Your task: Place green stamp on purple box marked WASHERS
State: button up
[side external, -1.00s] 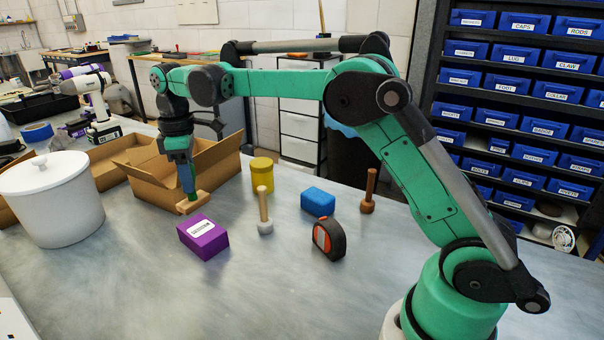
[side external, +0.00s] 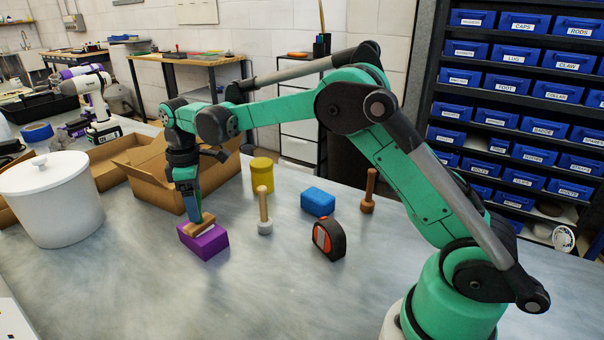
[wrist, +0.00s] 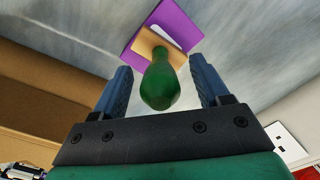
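The purple box (side external: 207,245) lies on the metal bench. The stamp's wooden block (side external: 196,224) sits on top of the box, seemingly resting flat on it, and covers most of the white label. In the wrist view, the green stamp handle (wrist: 160,85) stands above its tan block (wrist: 151,44), with the purple box (wrist: 180,20) under it. My gripper (wrist: 161,64) is around the handle, pointing down. Its two blue fingers stand apart, with a visible gap on each side of the handle. My gripper also shows above the box in the side view (side external: 187,206).
An open cardboard box (side external: 150,190) is close behind my gripper. A white lidded pot (side external: 50,205) stands to the left. A yellow tin (side external: 262,175), a wooden-handled stamp (side external: 264,212), a blue block (side external: 318,202), another handled stamp (side external: 369,192) and a tape measure (side external: 329,240) stand to the right.

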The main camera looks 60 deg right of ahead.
jog(key=shift+r, duration=0.1)
notch_tip(320, 180, up, 11)
jog(key=shift+f, duration=0.1)
jog(key=s+r+m+t, duration=0.2)
jog(key=s+m+t, duration=0.25)
jog(key=s, duration=0.55)
jog(key=s+f+m+t, duration=0.2)
jog(key=s+f+m, duration=0.2)
jog(key=s+f, duration=0.3)
jog(key=shift+s+d+f+t, duration=0.25)
jog(key=shift+s+t, duration=0.1)
jog(key=shift+s, duration=0.3)
